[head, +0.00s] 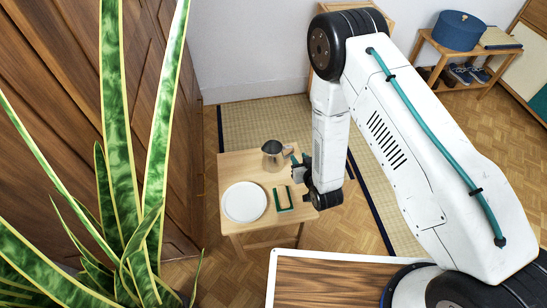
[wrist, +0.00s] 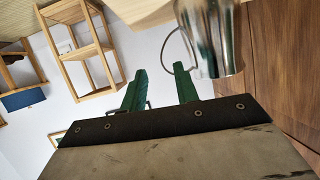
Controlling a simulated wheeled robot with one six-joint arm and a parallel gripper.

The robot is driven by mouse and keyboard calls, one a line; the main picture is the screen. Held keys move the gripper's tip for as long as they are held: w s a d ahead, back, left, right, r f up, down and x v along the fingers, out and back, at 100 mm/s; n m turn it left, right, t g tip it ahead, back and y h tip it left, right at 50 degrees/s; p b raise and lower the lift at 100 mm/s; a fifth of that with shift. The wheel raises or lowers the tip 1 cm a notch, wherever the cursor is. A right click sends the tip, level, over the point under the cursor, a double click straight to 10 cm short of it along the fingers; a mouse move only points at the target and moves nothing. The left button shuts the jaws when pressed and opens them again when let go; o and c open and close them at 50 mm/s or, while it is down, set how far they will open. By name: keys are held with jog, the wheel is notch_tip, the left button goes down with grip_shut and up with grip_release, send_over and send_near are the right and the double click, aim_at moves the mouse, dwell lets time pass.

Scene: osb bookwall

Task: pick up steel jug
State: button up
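The steel jug (head: 272,153) stands upright on a small wooden table (head: 236,165), near its far edge. In the wrist view, the jug (wrist: 213,38) is at the top right, cut off by the frame edge, with its thin handle towards the left. My gripper (head: 294,162) is just right of the jug in the head view. In the wrist view, the green fingers of my gripper (wrist: 155,78) are spread apart with nothing between them. The right finger is close to the jug and its handle; I cannot tell whether they touch.
A white plate (head: 245,202) and a green-edged item (head: 284,198) lie on the same table. A leafy plant (head: 130,190) fills the left side. A wooden shelf (head: 437,65) with a blue round box (head: 458,31) stands at the back right. Open floor lies between.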

jog(key=x, duration=0.7)
jog(key=shift+a+r, duration=0.1)
jog(key=shift+r, duration=0.15)
grip_shut()
